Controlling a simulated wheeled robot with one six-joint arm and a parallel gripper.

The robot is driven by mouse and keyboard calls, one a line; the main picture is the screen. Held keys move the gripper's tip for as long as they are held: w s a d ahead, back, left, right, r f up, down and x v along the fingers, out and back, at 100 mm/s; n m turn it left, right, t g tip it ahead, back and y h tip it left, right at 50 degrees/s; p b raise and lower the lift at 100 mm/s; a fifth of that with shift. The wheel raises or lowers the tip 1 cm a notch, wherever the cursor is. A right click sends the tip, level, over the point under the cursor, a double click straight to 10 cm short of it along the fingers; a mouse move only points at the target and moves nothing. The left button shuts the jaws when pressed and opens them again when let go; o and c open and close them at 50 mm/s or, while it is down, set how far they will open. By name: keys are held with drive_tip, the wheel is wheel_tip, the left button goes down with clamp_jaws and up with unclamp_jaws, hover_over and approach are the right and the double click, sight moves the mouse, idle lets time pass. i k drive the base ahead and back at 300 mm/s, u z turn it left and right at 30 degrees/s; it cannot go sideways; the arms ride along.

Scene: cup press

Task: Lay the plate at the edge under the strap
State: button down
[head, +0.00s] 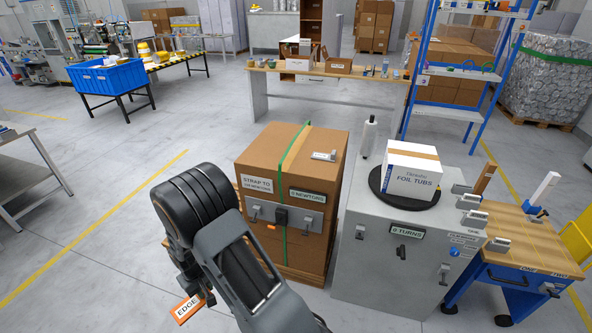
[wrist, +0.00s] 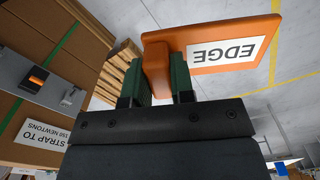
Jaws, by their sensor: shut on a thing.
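The orange plate, marked EDGE, (wrist: 225,50) is held in my gripper (wrist: 158,82), between two green-padded fingers. It also shows in the head view (head: 187,309), low and left of the carton, partly behind my arm. The brown carton (head: 255,158) stands on a pallet in the head view. A green strap (head: 293,148) runs over its top and down its front; it also shows in the wrist view (wrist: 58,38). The plate is apart from the strap. In the head view my arm hides my gripper's fingers.
A grey panel (head: 311,219) with a black block is on the carton's front, beside a label reading 0 NEWTONS. A grey cabinet (head: 375,265) with a turntable and white box (head: 411,170) stands to the right. Open floor lies left of the carton.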

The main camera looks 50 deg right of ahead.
sight(284, 168)
drive_tip(key=z, duration=1.3)
